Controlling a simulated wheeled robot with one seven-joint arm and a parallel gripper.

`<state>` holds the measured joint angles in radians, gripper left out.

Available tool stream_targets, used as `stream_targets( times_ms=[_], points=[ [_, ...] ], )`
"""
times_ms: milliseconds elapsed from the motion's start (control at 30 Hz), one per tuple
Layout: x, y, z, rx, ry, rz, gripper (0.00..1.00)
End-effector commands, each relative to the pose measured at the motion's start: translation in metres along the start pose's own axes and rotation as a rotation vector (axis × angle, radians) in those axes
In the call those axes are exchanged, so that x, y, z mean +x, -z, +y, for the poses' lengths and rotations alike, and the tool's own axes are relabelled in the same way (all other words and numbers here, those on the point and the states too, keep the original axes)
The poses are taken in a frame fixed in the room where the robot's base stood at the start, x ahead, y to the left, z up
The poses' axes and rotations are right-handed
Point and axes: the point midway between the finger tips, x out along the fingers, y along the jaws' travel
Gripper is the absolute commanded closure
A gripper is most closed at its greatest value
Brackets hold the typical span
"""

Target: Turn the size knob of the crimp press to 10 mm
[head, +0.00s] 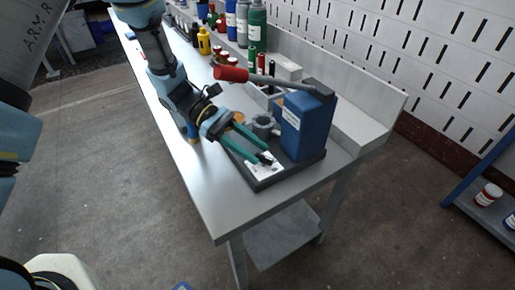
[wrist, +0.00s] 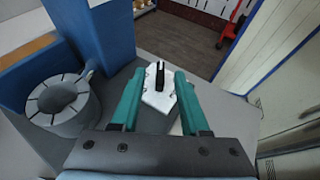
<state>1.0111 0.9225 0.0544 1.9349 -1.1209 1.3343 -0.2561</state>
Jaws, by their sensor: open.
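The crimp press has a blue body (head: 304,128), a grey base plate and a long lever with a red grip (head: 231,74). Its grey round crimp head (wrist: 60,101) is left of my fingers in the wrist view. The size knob is a narrow black bar (wrist: 160,80) on a white dial plate (wrist: 157,99); it also shows in the head view (head: 266,158). My gripper (head: 262,150) is open, its green fingers reaching over the plate. In the wrist view the knob appears between the fingertips, with gaps on both sides. The scale marks are too small to read.
The press stands at the near end of a grey workbench (head: 205,185). Several bottles and cans, including a green one (head: 257,27), stand farther back along the bench. A white perforated wall runs behind it. A blue shelf with cans (head: 488,194) stands at right.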

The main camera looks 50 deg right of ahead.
Motion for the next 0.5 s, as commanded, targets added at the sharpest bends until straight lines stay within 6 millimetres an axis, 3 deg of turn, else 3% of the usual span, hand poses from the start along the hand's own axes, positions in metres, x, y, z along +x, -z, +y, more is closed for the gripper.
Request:
stream_targets(
  times_ms=[200, 500],
  points=[
    [0.016, 0.000, 0.000, 0.000, 0.000, 0.001, 0.55],
    [0.017, 0.000, 0.000, 0.001, -0.001, 0.001, 0.57]
  ],
)
